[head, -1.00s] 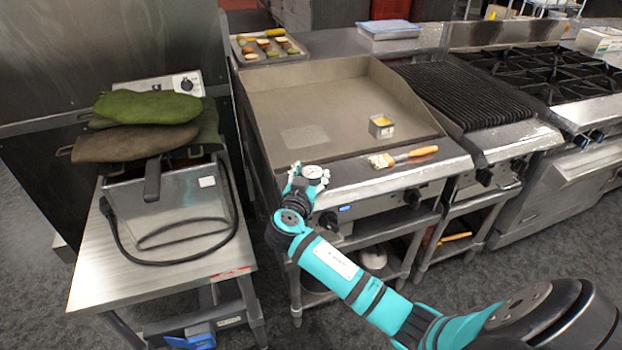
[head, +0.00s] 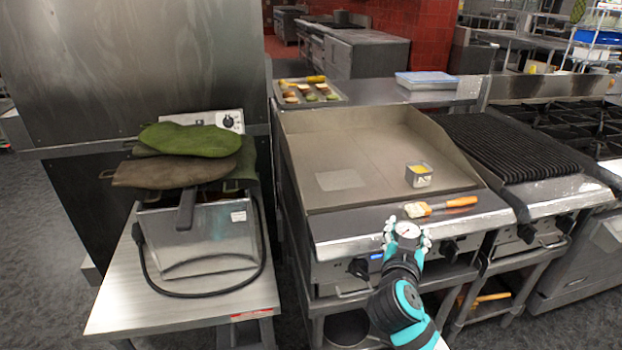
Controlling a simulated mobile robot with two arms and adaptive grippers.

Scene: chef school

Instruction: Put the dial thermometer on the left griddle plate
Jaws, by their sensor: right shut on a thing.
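The dial thermometer (head: 407,230) has a round white face and is held in my right gripper (head: 406,238). The gripper is shut on it, in front of the griddle's front ledge, with the dial facing up toward the camera. The griddle plate (head: 370,150) is a flat grey surface with raised side and back walls. A lighter square patch (head: 343,180) shows on its left part. My left gripper is not in view.
A small metal container with yellow contents (head: 419,175) stands on the griddle's right part. A brush with an orange handle (head: 440,206) lies on the front ledge. A fryer with oven mitts (head: 190,141) stands left; a ribbed grill (head: 510,146) is right. The griddle's left and middle are clear.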

